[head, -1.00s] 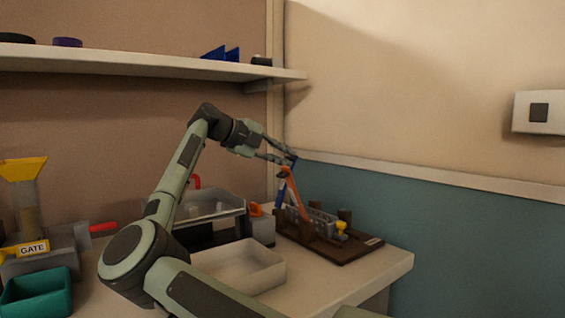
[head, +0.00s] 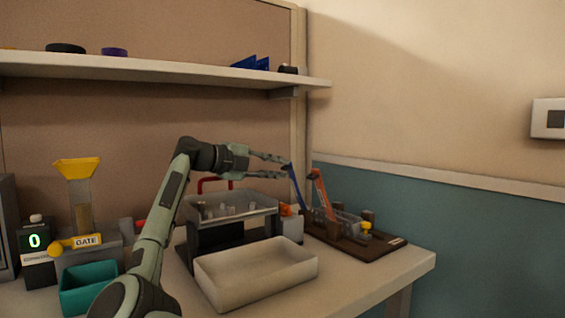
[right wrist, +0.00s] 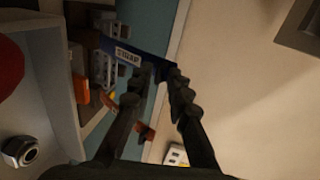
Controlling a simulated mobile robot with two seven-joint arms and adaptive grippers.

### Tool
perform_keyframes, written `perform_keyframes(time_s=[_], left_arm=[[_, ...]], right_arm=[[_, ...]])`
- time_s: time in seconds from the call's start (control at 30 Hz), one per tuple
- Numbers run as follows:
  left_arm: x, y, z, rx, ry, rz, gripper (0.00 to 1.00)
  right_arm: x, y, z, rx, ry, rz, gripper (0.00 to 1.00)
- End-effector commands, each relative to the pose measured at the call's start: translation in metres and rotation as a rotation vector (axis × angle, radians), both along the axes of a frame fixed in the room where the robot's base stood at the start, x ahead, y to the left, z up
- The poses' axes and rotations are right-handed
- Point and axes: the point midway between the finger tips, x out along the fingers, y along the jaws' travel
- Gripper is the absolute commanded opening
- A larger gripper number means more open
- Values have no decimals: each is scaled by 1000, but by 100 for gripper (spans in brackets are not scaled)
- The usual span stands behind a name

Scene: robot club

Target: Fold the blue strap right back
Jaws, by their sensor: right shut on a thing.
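The blue strap (head: 296,187) rises from the dark board (head: 365,248) at the right end of the table and leans left at its top. My right gripper (head: 283,165) comes in from the left and is shut on the strap's upper end. In the right wrist view the fingertips (right wrist: 164,72) close on the end of the blue strap (right wrist: 108,44), which carries a white label. An orange strap (head: 321,190) stands to its right on the same board, apart from it. The blue strap's lower end is partly hidden. My left gripper is out of view.
A grey rack and a yellow knob (head: 365,227) are on the board. Left of it stand a raised clear tray (head: 235,214), an empty beige bin (head: 256,282), a teal bin (head: 90,290) and a yellow funnel (head: 77,168). A shelf (head: 200,73) runs above.

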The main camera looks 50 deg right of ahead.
Motion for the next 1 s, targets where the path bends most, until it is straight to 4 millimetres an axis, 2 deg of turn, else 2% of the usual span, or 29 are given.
perform_keyframes(time_s=[0.03, 0.7, 0.73, 0.8, 0.87, 1.0], left_arm=[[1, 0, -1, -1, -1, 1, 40], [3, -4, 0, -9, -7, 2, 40], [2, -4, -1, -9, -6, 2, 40], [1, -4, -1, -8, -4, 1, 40], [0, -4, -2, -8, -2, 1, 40], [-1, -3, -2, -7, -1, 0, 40]], right_arm=[[-2, -1, -18, 29, 2, -10, 0], [-3, 2, -23, 27, -1, -17, 0], [-3, 2, -23, 27, -1, -17, 18], [-3, 2, -23, 27, -1, -17, 27], [-3, 1, -23, 27, -1, -17, 34], [-3, 2, -23, 27, -1, -17, 34]])
